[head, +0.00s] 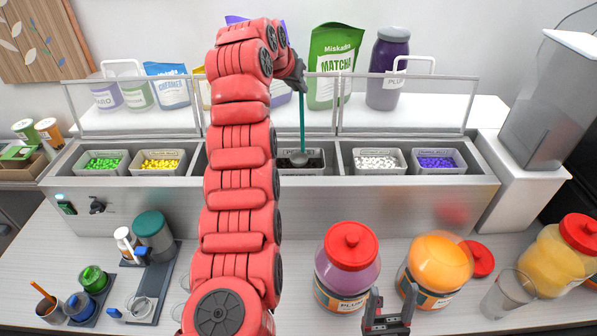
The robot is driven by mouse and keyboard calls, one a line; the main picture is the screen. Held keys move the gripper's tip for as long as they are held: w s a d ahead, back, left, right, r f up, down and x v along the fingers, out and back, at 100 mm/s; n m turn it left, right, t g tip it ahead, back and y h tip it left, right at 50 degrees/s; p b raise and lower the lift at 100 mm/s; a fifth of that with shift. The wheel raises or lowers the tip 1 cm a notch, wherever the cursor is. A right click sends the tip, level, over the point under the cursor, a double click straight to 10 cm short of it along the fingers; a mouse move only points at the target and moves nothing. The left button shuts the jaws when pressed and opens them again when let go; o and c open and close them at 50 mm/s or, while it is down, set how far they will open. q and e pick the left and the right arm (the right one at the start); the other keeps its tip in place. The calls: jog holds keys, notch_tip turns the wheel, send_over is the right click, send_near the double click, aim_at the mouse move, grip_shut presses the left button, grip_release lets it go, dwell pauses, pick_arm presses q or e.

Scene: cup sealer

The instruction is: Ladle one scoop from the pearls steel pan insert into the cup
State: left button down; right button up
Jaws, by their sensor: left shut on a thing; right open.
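The pearls steel pan insert (314,171) sits in the middle of the steel counter, with dark contents and a partly covered label. My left gripper (299,82) is shut on the teal handle of a ladle (302,118), high above that pan. The ladle hangs upright, and its steel bowl is at the pan; I cannot tell whether it holds pearls. A clear cup (507,296) stands at the lower right and looks empty. My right gripper (386,314) is open and empty at the bottom, near the jars.
Other pans hold green, yellow, white (377,162) and purple (436,162) toppings. A raised glass guard (405,105) stands behind them. A red-lidded plum jar (347,267) and an orange jar (436,268) crowd the front. My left arm hides the counter's centre-left.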

aim_at(301, 110)
pick_arm(q)
notch_tip(301, 110, down, 2)
jog(key=shift+d+f+b, duration=0.1)
jog(key=shift+b, duration=1.05)
jog(key=shift+f+b, duration=0.85)
jog(key=shift+b, duration=0.05)
jog(key=shift+f+b, duration=1.1)
jog(key=shift+b, duration=0.05)
jog(key=shift+r, duration=0.1)
notch_tip(301, 110, up, 11)
jog(key=p, duration=0.6)
jog(key=shift+r, duration=0.2)
